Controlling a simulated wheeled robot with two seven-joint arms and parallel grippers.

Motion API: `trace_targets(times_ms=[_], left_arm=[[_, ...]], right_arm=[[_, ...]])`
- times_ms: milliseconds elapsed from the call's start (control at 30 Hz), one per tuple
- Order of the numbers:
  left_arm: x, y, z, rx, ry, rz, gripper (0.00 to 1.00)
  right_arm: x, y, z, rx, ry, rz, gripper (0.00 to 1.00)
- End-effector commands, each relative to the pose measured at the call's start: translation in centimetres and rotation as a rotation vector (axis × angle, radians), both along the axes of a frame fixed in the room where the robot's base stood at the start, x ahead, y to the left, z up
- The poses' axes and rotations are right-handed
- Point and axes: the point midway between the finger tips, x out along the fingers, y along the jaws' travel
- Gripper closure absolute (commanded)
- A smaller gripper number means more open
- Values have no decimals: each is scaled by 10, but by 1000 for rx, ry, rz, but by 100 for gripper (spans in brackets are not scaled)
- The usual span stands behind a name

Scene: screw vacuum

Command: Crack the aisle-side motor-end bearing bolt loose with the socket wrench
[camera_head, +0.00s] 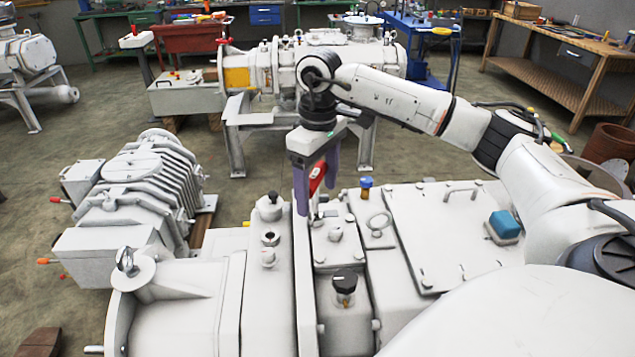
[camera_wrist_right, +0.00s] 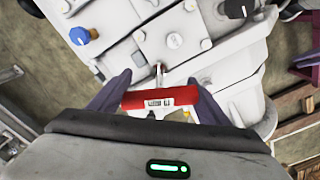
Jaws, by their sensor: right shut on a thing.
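My right gripper (camera_head: 316,183) is shut on a red tool (camera_head: 317,178), apparently the socket wrench, above the white machine (camera_head: 455,228). I cannot tell whether the shaft touches a bolt, or which bolt is the aisle-side motor-end one. My left gripper is out of view.
A blue knob (camera_head: 366,187) and a black knob (camera_head: 344,281) stand up from the machine near the tool. A blue-topped block (camera_head: 504,226) sits on the flat lid. Another ribbed machine (camera_head: 140,200) stands at left.

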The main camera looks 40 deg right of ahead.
Motion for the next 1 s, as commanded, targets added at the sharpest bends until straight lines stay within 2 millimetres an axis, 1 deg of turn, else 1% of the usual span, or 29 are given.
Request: trace_targets(times_ms=[167, 367, 600, 1000], left_arm=[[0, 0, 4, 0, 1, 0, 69], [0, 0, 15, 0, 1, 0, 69], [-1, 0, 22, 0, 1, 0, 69], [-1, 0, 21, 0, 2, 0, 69]], right_arm=[[0, 0, 6, 0, -2, -1, 70], [0, 0, 19, 0, -2, -1, 70], [0, 0, 30, 0, -2, -1, 70], [0, 0, 31, 1, -2, -21, 70]])
